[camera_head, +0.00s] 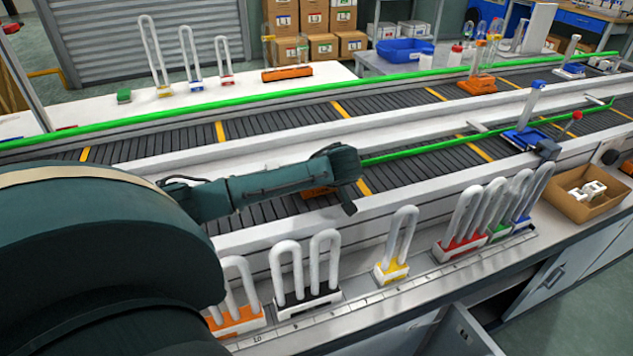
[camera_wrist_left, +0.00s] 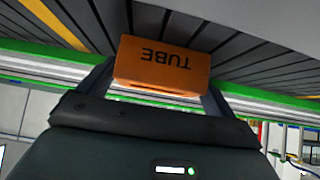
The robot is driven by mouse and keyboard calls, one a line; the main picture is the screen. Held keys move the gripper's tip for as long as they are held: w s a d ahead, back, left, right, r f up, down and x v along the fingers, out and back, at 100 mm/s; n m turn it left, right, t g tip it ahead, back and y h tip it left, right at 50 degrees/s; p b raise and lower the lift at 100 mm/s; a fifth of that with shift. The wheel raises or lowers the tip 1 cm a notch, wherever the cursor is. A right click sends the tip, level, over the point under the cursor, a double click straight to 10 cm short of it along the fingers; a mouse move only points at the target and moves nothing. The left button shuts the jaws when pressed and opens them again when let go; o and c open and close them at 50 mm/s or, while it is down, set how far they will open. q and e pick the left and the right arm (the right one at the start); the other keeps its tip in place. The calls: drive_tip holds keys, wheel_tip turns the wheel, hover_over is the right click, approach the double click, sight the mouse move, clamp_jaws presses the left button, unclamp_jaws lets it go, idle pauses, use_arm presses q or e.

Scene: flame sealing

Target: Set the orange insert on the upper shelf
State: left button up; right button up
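My left gripper (camera_head: 340,190) reaches over the near conveyor from the left, pointing down. An orange insert, an orange block marked "TUBE" (camera_wrist_left: 162,65), sits between its two fingers in the left wrist view. In the head view only a little of this orange insert (camera_head: 318,192) shows below the gripper, close to the belt. I cannot tell whether it is clear of the belt. No upper shelf can be made out for certain. My right gripper is not in view.
Coloured racks with white tubes stand along the front ledge, including a yellow one (camera_head: 391,272) and a black one (camera_head: 307,303). A cardboard box (camera_head: 585,205) is at right. A blue holder (camera_head: 524,139) stands on the near conveyor. Another orange base (camera_head: 287,73) lies on the far table.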

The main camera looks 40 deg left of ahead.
use_arm(q)
drive_tip(key=c, duration=0.7)
drive_tip(key=shift+c, duration=1)
drive_tip(key=shift+r, duration=0.15)
